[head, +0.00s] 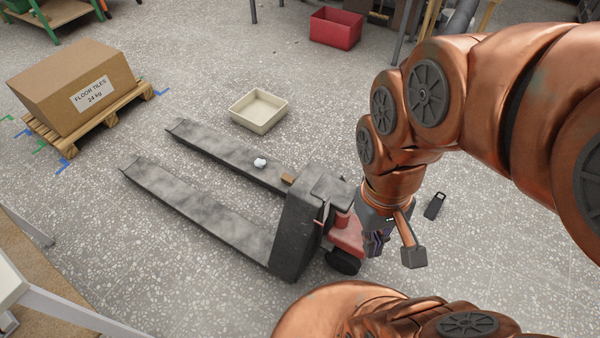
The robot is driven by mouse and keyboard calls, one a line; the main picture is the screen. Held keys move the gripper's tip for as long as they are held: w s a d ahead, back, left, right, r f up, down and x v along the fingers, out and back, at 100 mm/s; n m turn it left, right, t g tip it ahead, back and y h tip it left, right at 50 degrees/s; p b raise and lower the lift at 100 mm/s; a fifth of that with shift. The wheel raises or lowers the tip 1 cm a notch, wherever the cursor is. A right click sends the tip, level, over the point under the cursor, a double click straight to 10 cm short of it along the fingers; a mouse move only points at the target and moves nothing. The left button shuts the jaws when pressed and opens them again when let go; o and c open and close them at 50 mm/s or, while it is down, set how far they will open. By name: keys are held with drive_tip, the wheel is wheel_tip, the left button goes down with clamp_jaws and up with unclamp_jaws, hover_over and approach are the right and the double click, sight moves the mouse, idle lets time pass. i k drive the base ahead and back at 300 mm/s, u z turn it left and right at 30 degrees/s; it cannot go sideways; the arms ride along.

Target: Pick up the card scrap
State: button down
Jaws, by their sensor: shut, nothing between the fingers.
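A small brown piece, which looks like the card scrap (287,180), lies on the far fork of a grey pallet jack (200,213), close to the jack's upright body. A small white crumpled thing (260,163) lies on the same fork, a little to the left of it. My gripper (376,244) points down at the right of the jack, beside its red part. It is shut and empty, apart from the brown piece and to the right of it. The jack's dark body stands between them in the picture.
A cream tray (233,110) stands on the floor behind the far fork. A box of floor tiles (75,87) sits on a pallet at the left. A red crate (335,29) is at the back. A dark object (435,206) lies on the floor right of my gripper.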

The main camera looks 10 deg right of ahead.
sight(288, 179)
drive_tip(key=u, duration=1.75)
drive_tip(key=i, duration=0.75)
drive_tip(key=z, duration=1.25)
